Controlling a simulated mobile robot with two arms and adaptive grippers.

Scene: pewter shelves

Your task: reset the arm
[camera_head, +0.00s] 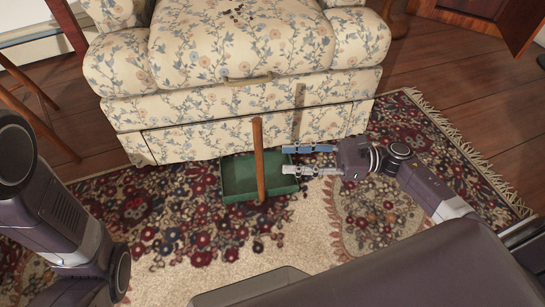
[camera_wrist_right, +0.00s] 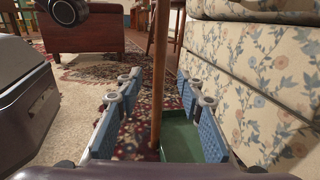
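My right gripper (camera_head: 285,160) is open, with its two fingers pointing left beside a green dustpan-like tray (camera_head: 235,178) on the rug. An upright brown wooden handle (camera_head: 259,150) stands at the tray, just left of the fingertips in the head view. In the right wrist view, the handle (camera_wrist_right: 158,70) appears between the spread fingers of the gripper (camera_wrist_right: 157,97), and the fingers are not closed on it. My left arm (camera_head: 60,220) is at the left of the head view, and its gripper does not show.
A floral armchair (camera_head: 235,50) stands right behind the tray. Small dark bits (camera_head: 240,14) lie on its seat. A patterned rug (camera_head: 170,220) covers the wooden floor. A wooden stool (camera_head: 28,110) is at the left. The rug in front is clear.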

